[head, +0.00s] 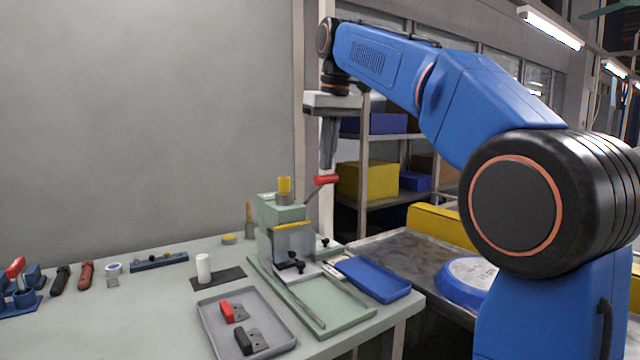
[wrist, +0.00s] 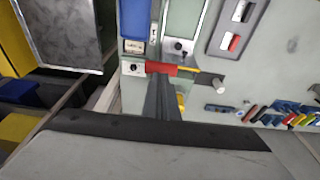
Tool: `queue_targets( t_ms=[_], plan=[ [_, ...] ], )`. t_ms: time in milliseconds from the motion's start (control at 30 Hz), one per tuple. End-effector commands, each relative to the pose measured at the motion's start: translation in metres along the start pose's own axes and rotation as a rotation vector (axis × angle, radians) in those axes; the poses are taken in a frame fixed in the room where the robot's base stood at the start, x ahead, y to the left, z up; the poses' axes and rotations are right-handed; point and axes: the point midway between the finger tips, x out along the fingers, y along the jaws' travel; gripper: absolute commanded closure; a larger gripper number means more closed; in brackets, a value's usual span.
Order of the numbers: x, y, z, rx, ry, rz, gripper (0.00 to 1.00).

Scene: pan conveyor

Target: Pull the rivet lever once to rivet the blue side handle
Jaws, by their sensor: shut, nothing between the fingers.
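The rivet press (head: 283,235) is pale green and stands on the bench, with a yellow cap on top. Its lever rises to the right and ends in a red grip (head: 326,180), which also shows in the wrist view (wrist: 158,69). My gripper (head: 328,166) points down with its fingers together and empty. Its tips are just above the red grip in the head view; I cannot tell whether they touch it. In the wrist view my gripper (wrist: 160,82) overlaps the grip's lower edge. I cannot make out a blue side handle at the press.
A grey tray (head: 278,342) holds a red and a black handle. An empty blue tray (head: 374,279) lies right of the press. A blue pan (head: 455,288) sits on the metal conveyor (head: 395,246). Hand tools lie on the bench at left. Shelves with bins stand behind.

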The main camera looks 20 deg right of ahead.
Motion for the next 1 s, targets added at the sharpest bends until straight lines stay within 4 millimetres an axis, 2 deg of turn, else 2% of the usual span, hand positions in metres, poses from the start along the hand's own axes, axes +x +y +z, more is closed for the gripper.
queue_targets(
  t_ms=[1000],
  plan=[
    [0.046,0.0,0.018,0.0,-0.002,-0.001,1.0]
  ],
)
